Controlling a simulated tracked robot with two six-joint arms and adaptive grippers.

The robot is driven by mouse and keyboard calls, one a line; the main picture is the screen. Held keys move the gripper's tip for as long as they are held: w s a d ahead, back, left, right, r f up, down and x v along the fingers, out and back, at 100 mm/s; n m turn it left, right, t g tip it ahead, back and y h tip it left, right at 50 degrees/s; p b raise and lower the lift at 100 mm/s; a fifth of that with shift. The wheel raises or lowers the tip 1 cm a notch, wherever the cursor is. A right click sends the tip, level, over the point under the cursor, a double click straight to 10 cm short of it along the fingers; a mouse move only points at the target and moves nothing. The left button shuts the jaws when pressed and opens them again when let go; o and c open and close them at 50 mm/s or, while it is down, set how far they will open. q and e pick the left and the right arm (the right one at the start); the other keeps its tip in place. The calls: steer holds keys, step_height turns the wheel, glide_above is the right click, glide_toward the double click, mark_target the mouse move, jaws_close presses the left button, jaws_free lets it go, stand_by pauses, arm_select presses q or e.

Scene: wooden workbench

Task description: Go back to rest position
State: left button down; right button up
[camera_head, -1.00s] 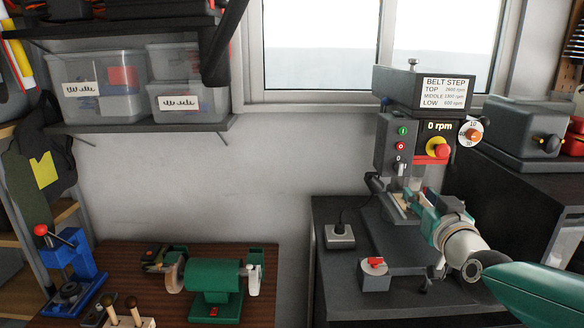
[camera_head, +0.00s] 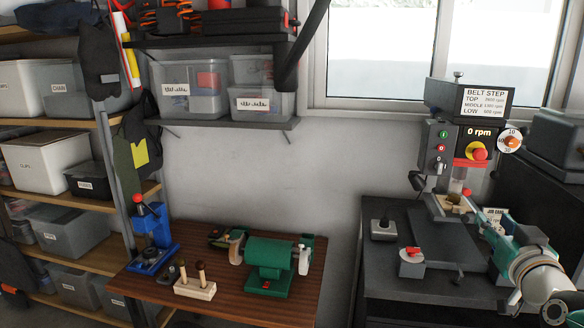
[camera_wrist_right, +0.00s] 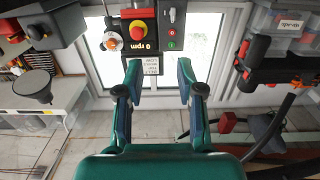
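My right gripper (camera_head: 490,232) is at the right of the head view, in front of the drill press (camera_head: 468,100) and partly behind my wrist. In the right wrist view the gripper (camera_wrist_right: 160,78) has its two green fingers spread apart with nothing between them. The drill press's yellow and red stop button and its 0 rpm display show upside down beyond the fingers. My left gripper is in neither view.
A black bench (camera_head: 385,270) carries the drill press and a small red-switched box (camera_head: 411,262). Left of it, a wooden bench (camera_head: 235,300) holds a green grinder (camera_head: 270,262) and a blue press (camera_head: 152,235). Shelves with bins (camera_head: 50,155) line the left.

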steer(key=w+a+f+n+g+y, duration=0.1)
steer(key=w+a+f+g, duration=0.15)
steer(key=f, duration=0.75)
steer(key=w+a+f+n+g+y, duration=0.15)
steer(key=a+f, duration=0.25)
steer(key=f, duration=0.6)
steer(key=s+a+f+g+y, duration=0.1)
steer(key=s+a+f+g, duration=0.15)
steer(key=f, duration=0.55)
steer(key=s+a+f+g+y, duration=0.15)
steer(key=a+f, duration=0.25)
steer(key=f, duration=0.5)
steer(key=s+a+f+g+y, duration=0.1)
steer(key=s+a+f+g, duration=0.1)
steer(key=s+a+f, duration=0.4)
steer(key=s+a+f+g+y, duration=0.1)
steer(key=s+a+f+g, duration=0.1)
steer(key=s+f, duration=0.45)
steer(key=s+a+f+m+g, duration=0.1)
steer(key=s+a+f+g, duration=0.1)
steer(key=s, duration=0.4)
steer(key=s+a+f+m+g+y, duration=0.1)
steer(key=s+a+f+g, duration=0.2)
steer(key=s, duration=0.4)
steer(key=shift+x, duration=0.85)
